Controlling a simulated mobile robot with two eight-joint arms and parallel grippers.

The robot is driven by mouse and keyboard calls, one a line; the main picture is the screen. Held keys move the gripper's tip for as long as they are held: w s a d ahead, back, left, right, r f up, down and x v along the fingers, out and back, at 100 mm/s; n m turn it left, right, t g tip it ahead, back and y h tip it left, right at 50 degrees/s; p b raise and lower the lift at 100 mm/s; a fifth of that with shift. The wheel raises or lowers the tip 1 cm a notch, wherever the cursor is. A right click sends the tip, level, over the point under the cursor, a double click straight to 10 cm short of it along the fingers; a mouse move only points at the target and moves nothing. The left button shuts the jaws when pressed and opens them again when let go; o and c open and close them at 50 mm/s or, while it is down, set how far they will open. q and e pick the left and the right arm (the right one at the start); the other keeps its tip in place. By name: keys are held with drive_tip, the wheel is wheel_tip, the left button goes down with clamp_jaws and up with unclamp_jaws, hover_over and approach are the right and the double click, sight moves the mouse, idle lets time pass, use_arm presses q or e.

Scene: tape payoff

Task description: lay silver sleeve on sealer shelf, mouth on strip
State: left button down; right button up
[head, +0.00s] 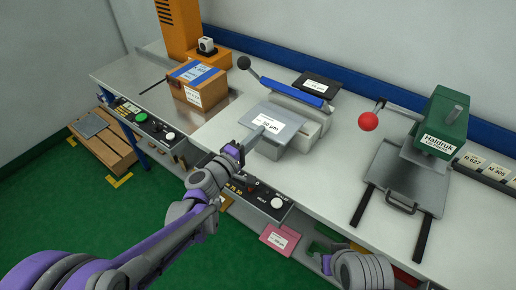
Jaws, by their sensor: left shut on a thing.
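The silver sleeve (276,122) is a flat grey pouch with a white "50 µm" label. My left gripper (243,147) is shut on its near-left edge. The sleeve lies about level over the front of the sealer (314,121), a pale box with a blue bar (290,90) and a raised lever ending in a dark knob. The sleeve hides most of the shelf and the strip, so I cannot tell whether it touches them.
A dark labelled pouch (317,84) lies behind the sealer. A cardboard box (198,88) stands at left. A green press (438,125) with a grey plate and a red-knobbed lever (368,121) stands at right. A pink labelled bin (279,239) sits below the bench edge.

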use_arm(q)
drive_tip(key=shift+f+b, duration=0.4)
drive_tip(key=shift+f, duration=2.15)
drive_tip(key=shift+f, duration=0.2)
drive_tip(key=c, duration=0.9)
unclamp_jaws()
drive_tip(key=shift+r, duration=0.1)
